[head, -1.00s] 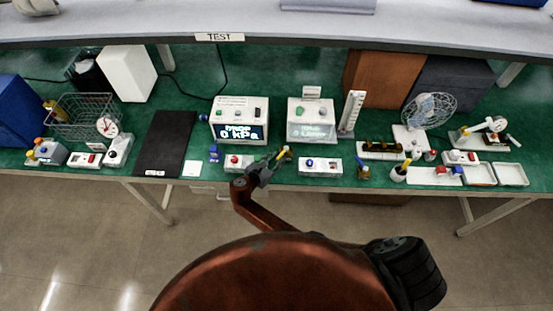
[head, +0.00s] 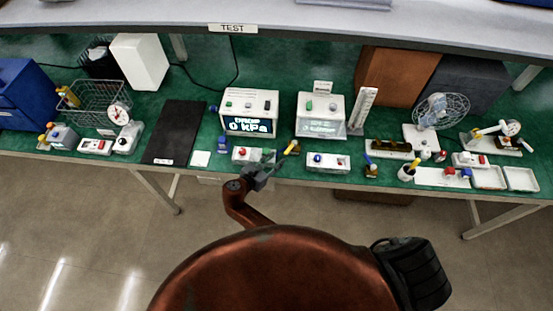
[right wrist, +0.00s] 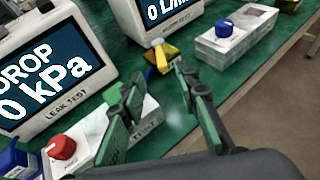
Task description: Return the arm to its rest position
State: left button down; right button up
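My right gripper (head: 264,172) is in the head view at the bench's front edge, by a white box with a red knob (head: 241,154). In the right wrist view the two green-padded fingers of the right gripper (right wrist: 160,82) are apart, with nothing held between them. The red-knob box, marked TEST, lies just beyond and to the left of the fingers there. A yellow-handled tool (head: 291,147) lies just right of the gripper, apart from it. The left gripper is not in view.
The leak-test display (head: 249,112) reads 0 kPa; a second display (head: 320,114) stands beside it. A white box with a blue knob (head: 328,161) is to the right. A black mat (head: 176,132) lies left. Open floor (head: 80,230) lies before the bench.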

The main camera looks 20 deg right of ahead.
dwell(0.3)
jog(key=s+d+f+m+g, duration=0.1)
jog(key=s+d+f+m, duration=0.1)
jog(key=s+d+f+m+g+y, duration=0.1)
jog(key=s+d+m, duration=0.1)
jog(key=s, duration=0.1)
jog(key=s+d+f+m+g+y, duration=0.1)
jog(key=s+d+f+m, duration=0.1)
jog(key=d, duration=0.1)
jog(key=shift+s+f, duration=0.25)
jog(key=shift+f, duration=0.05)
jog(key=s+d+f+m+g+y, duration=0.25)
jog(key=s+d+m, duration=0.45)
jog(key=s, duration=0.4)
jog(key=s+d+r+m+t+y, duration=0.1)
jog(key=s+r+m+y, duration=0.25)
jog(key=s+m, duration=0.3)
jog(key=s+d+r+m+y, duration=0.2)
jog(key=s+r+m, duration=0.25)
jog(key=s, duration=0.35)
notch_tip(320, 180, down, 31)
jog(key=s+a+b, duration=0.1)
jog(key=a+b, duration=0.1)
jog(key=s+f+g+y+b, duration=0.1)
jog(key=s+f+g, duration=0.1)
jog(key=s+f, duration=1.8)
jog(key=shift+s+f, duration=0.15)
jog(key=shift+f, duration=0.15)
